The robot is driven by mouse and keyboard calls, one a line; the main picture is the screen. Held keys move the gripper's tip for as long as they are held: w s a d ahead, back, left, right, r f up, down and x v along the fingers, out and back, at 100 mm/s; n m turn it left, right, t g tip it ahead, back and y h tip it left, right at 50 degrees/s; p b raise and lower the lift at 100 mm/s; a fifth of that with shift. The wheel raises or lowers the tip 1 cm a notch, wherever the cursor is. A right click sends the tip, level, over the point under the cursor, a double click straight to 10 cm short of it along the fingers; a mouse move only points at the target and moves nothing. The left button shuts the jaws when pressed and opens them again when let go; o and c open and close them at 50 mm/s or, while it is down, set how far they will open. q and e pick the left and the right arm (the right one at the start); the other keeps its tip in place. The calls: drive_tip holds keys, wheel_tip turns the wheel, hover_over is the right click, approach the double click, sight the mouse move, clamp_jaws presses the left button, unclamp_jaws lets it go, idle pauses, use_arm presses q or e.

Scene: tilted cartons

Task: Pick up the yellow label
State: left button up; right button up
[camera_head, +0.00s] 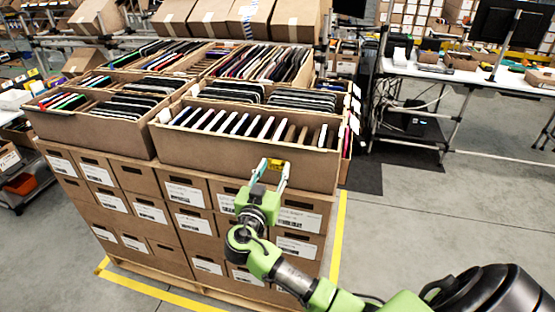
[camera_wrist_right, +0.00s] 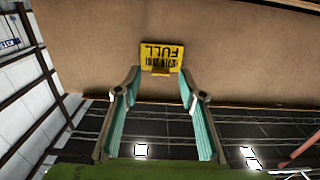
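The yellow label (camera_wrist_right: 161,55) has black print and a barcode and reads "FULL" upside down in the right wrist view. It is against the brown front of an open carton (camera_head: 215,146). In the head view the label (camera_head: 276,163) shows small at the carton's lower front, at the fingertips. My right gripper (camera_head: 272,172) is open and empty, pointing at the carton. In the right wrist view its two fingers (camera_wrist_right: 158,85) stand apart, with the label just beyond and between their tips. Whether the tips touch the carton I cannot tell. My left gripper is out of view.
The open carton holds a row of thin upright items. More open cartons (camera_head: 88,126) stand beside and behind it, on stacked closed boxes (camera_head: 150,208) with white labels. A white table (camera_head: 455,72) stands at the back right. The grey floor at right is clear.

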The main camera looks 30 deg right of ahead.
drive_tip(key=shift+w+d+f, duration=0.1)
drive_tip(key=shift+w+d, duration=0.1)
drive_tip(key=shift+d, duration=0.05)
drive_tip(key=c, duration=0.8)
drive_tip(key=shift+a, duration=0.1)
